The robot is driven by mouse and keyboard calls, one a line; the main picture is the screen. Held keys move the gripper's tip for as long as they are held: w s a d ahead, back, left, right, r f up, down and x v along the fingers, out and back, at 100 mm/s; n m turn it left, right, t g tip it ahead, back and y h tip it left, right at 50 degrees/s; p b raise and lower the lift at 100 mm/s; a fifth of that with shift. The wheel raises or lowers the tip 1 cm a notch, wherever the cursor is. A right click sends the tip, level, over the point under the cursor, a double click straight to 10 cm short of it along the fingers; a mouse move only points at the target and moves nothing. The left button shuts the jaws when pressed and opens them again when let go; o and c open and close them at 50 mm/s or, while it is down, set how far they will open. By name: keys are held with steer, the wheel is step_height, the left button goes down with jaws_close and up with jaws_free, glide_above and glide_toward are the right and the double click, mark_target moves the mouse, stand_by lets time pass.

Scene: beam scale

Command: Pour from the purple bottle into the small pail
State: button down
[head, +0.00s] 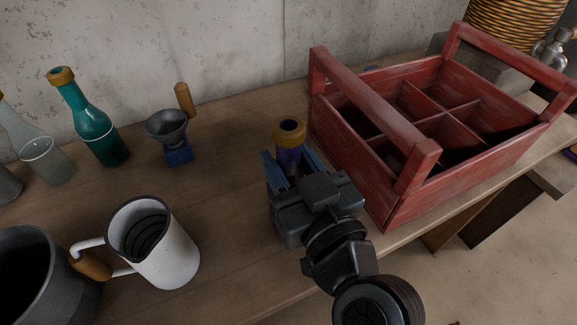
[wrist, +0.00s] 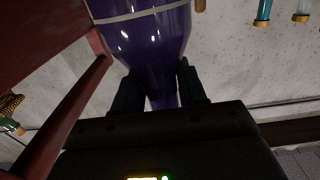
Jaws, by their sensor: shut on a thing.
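The purple bottle (head: 289,160) stands about upright between the fingers of my gripper (head: 292,172), its gold-rimmed mouth up. In the wrist view the glossy purple bottle (wrist: 150,45) with a pale band fills the top centre, and my gripper (wrist: 155,90) is shut on its narrower part. The bottle's base is hidden in the head view, so I cannot tell whether it touches the table. A dark grey pail-like vessel (head: 75,290) is at the lower left, cut off by the frame and apart from the bottle. Its inside looks dark.
A red divided crate (head: 400,205) stands close to the right of my gripper. A white jug (head: 178,255) sits between gripper and grey vessel. A teal bottle (head: 97,125), a clear bottle (head: 47,160) and a grey funnel-like cup (head: 168,130) stand behind. Bare tabletop (head: 225,185) lies left of the gripper.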

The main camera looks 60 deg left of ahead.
mark_target(294, 150)
steer(key=shift+r, duration=0.6)
step_height(294, 150, up, 3)
steer(key=shift+f, duration=0.15)
steer(key=w+d+r+b, duration=0.1)
steer(key=w+d+r, duration=0.1)
steer(key=d, duration=0.3)
steer(key=w+d+r, duration=0.1)
steer(key=d+r, duration=0.3)
steer(key=d, duration=0.2)
steer(key=shift+w+r+b, duration=0.35)
steer(key=shift+r+b, duration=0.05)
steer(key=c, duration=1.3)
jaws_free()
jaws_close()
steer(key=shift+w+f, duration=0.1)
